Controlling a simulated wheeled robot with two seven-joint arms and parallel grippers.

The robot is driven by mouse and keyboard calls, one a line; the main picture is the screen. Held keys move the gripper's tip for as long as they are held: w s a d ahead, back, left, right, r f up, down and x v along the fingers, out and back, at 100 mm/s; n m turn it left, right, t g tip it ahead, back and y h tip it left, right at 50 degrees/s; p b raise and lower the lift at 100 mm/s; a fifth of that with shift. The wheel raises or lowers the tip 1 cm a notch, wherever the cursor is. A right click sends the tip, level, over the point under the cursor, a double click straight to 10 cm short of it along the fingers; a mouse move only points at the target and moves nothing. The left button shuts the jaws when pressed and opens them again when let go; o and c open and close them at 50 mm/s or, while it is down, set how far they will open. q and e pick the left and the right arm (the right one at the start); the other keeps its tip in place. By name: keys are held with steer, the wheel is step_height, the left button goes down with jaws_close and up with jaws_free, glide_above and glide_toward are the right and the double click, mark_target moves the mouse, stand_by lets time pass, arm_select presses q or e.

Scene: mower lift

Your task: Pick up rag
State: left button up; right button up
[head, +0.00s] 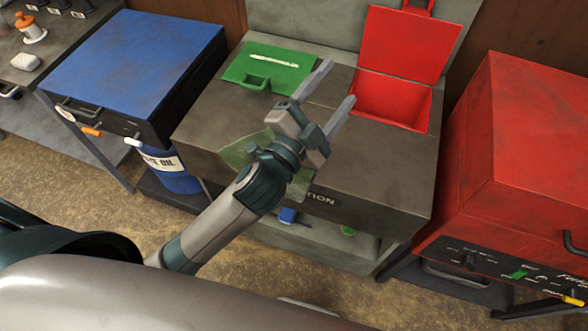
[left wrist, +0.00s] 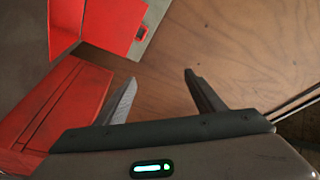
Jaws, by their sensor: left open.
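A pale green, cloth-like patch (head: 236,152) lies at the front edge of the grey station, over its top and front face. It may be the rag; my left wrist hides part of it. My left gripper (head: 338,86) is open and empty above the station top, beyond the patch, with its fingers pointing toward the red bin opening. In the left wrist view the open fingers (left wrist: 160,98) have nothing between them; red surfaces and a brown wooden panel show beyond. My right gripper is not in view.
The grey station (head: 390,190) has a shut green lid (head: 270,72) and a raised red lid (head: 410,42) over a red bin (head: 385,100). A blue cabinet (head: 135,55) stands left, a red cabinet (head: 525,150) right. A small white item (head: 26,61) lies on the far-left table.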

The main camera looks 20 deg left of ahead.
arm_select(q)
steer(key=s+d+r+m+g+h, duration=0.6)
steer(key=d+m+h, duration=0.25)
steer(key=m, duration=0.35)
steer(key=s+d+r+m+g+h, duration=0.45)
steer(key=d+r+m+h, duration=0.35)
steer(key=m, duration=0.4)
steer(key=s+d+f+m+g+y, duration=0.45)
steer(key=s+f+m+g, duration=0.45)
steer(key=m+g, duration=0.6)
steer(key=w+a+f+m+t+y, duration=0.25)
steer(key=a+f+y, duration=0.25)
steer(key=f, duration=0.3)
steer(key=w+a+f+m+t+y, duration=0.1)
steer(key=w+a+f+m+y, duration=0.1)
steer(key=a+f+m+y, duration=0.45)
steer(key=w+a+f+t+y, duration=0.1)
steer(key=w+a+f+y, duration=0.1)
steer(key=w+a, duration=0.3)
steer(key=w+a+f+t+y, duration=0.2)
steer(key=w+a+y, duration=0.2)
steer(key=a, duration=0.7)
steer(key=shift+w+a+n, duration=0.2)
steer(key=shift+w+n, duration=0.1)
steer(key=shift+w, duration=0.7)
